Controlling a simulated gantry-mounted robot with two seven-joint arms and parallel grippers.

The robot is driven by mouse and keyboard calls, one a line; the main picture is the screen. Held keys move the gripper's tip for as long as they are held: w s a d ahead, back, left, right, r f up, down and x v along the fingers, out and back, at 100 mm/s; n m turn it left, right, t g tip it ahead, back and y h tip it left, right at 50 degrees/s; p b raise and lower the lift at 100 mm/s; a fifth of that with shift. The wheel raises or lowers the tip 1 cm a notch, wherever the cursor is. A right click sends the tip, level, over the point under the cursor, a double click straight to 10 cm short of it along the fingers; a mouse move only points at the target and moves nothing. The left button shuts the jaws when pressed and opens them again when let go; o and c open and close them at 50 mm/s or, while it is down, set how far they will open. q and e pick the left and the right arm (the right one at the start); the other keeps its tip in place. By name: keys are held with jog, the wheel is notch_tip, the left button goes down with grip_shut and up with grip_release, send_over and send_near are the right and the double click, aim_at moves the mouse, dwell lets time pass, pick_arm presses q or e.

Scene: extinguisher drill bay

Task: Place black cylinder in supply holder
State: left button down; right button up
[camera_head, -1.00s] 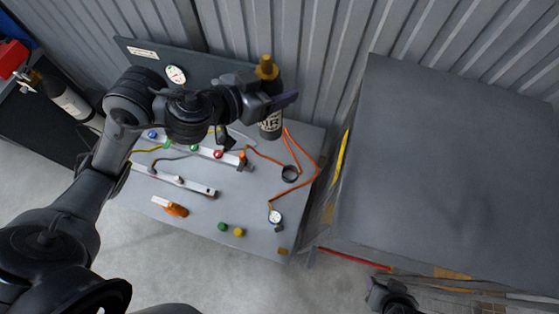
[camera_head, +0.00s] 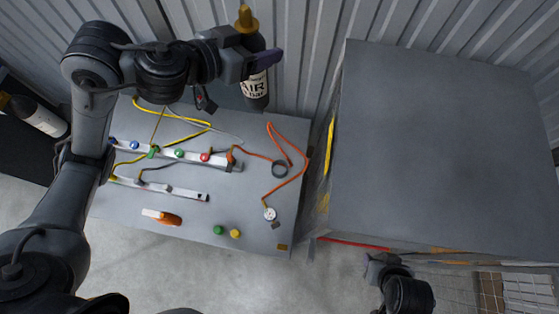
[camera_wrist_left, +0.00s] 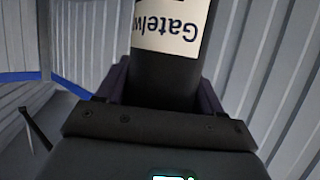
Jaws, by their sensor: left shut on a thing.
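The grey table (camera_head: 265,235) carries white rails with coloured knobs, hoses, a small gauge (camera_head: 269,214), an orange-handled tool (camera_head: 165,217) and two caps. A large grey box (camera_head: 435,150) stands to the right. Another cylinder (camera_head: 38,116) is at far left. Corrugated wall stands behind.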

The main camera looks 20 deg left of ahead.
pick_arm(q)
jog(key=w+a+f+n+y+b, duration=0.1)
jog(key=w+f+b, duration=0.1)
jog(key=f+b, duration=0.35)
jog(key=w+f+n+y+b, duration=0.1)
jog(key=w+f+b, duration=0.15)
jog(key=f, duration=0.65)
jog(key=w+a+f+n+y+b, duration=0.1)
jog(key=w+f+y+b, duration=0.2)
jog(key=f, duration=0.4)
jog(key=s+d+f+b, duration=0.1)
jog(key=f+b, duration=0.6)
jog(key=f, duration=1.1)
jog(key=s+d+f+n+t+b, duration=0.1)
jog(key=d+f+b, duration=0.3)
jog(key=f, duration=1.4)
jog(key=shift+s+d+b, duration=0.35)
jog(key=shift+s+b, duration=0.3)
jog(key=shift+b, duration=1.15)
jog(key=shift+f, duration=0.15)
jog(key=c, duration=0.6)
grip_release()
jog(key=shift+s+f, duration=0.1)
jog(key=shift+f, duration=0.15)
jog(key=o, duration=0.4)
jog(key=shift+o, duration=0.2)
